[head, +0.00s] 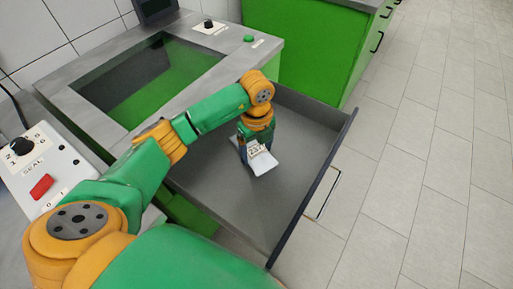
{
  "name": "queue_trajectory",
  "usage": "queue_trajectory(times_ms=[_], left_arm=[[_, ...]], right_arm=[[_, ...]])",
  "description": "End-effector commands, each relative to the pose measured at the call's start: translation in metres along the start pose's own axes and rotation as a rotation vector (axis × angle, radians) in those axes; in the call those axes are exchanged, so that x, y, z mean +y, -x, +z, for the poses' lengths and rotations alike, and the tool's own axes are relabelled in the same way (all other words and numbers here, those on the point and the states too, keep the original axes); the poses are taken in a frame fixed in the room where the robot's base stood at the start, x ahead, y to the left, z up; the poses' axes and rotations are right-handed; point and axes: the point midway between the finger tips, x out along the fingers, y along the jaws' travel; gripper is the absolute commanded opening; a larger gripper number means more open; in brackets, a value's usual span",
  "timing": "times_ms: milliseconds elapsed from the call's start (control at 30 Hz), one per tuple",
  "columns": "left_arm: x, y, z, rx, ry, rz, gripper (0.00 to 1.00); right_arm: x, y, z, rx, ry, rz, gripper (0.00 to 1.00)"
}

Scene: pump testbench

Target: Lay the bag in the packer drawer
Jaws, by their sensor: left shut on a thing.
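The packer drawer (295,182) is pulled open, a grey tray with a dark front edge. My left gripper (251,150) points down inside the drawer's outline, near its middle. It is shut on the bag (263,163), a small pale, flat packet. A printed label with dark characters shows at the bag's upper part. I cannot tell whether the bag touches the drawer floor. The gripper hides part of the bag, and my left arm covers the drawer's left side. My right gripper is not in view.
A green-and-grey machine with a dark glass window (150,78) stands behind the drawer. A control box (40,170) with a black knob and red switch is at the left. Green cabinets (305,45) stand at the back. The tiled floor at right is clear.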

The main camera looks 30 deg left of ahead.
Motion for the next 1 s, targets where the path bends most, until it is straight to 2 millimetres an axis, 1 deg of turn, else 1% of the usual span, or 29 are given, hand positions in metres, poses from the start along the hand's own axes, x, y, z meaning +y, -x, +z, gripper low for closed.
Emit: queue_trajectory(times_ms=[200,233,300,533,667,767,900,1000], left_arm=[[0.0,-0.003,0.0,0.0,0.0,-0.001,0.14],[0.0,-0.004,0.0,0.0,0.0,-0.001,0.85],[0.0,-0.003,0.0,0.0,0.0,-0.001,1.0],[0.0,-0.001,0.0,0.0,0.001,-0.001,1.0],[-0.001,0.012,0.0,0.0,0.0,-0.005,1.0],[-0.002,0.034,0.0,-0.001,0.0,-0.007,1.0],[-0.001,0.072,0.0,-0.002,0.0,-0.007,1.0],[-0.001,0.1,0.001,-0.004,0.001,-0.005,1.0]], right_arm=[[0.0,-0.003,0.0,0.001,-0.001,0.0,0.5],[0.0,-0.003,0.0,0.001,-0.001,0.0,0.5],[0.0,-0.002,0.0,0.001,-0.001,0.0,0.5],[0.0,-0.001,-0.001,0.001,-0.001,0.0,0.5],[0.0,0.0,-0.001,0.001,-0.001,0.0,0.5],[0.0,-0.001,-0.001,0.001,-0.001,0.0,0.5],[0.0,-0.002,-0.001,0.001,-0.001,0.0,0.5],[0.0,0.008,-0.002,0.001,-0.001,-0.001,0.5]])
